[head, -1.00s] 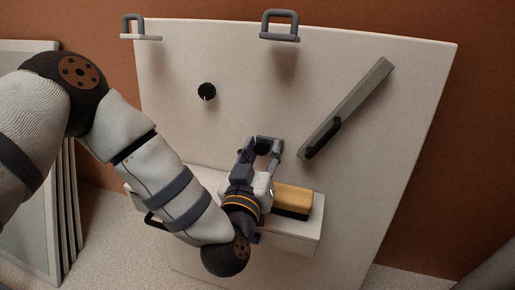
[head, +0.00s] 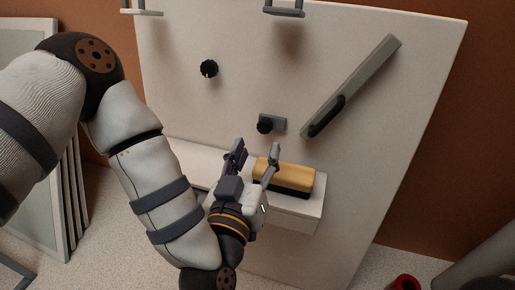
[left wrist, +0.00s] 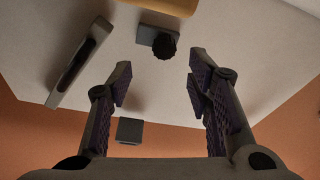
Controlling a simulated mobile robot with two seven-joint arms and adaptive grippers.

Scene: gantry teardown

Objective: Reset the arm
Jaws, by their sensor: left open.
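A long grey arm bar (head: 365,75) with a black handle (head: 327,116) is mounted on the white panel, slanting up to the right. The left wrist view shows it too (left wrist: 84,62), at upper left. A black knob (head: 265,127) sits on a small grey plate (head: 279,123) left of the handle's lower end. In the left wrist view the knob (left wrist: 164,46) lies beyond the fingertips, between them in picture width. My left gripper (head: 253,158) is open and empty below the knob, apart from it; its spread fingers also show in the left wrist view (left wrist: 160,75). My right gripper is not in view.
A yellow-and-black block (head: 285,174) rests on the white shelf (head: 300,216) just right of my left gripper. Another black knob (head: 209,69) is higher left. Grey brackets (head: 284,7) stand at the panel's top. Framed sheets (head: 35,150) lean at left. A red object (head: 405,282) is at bottom right.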

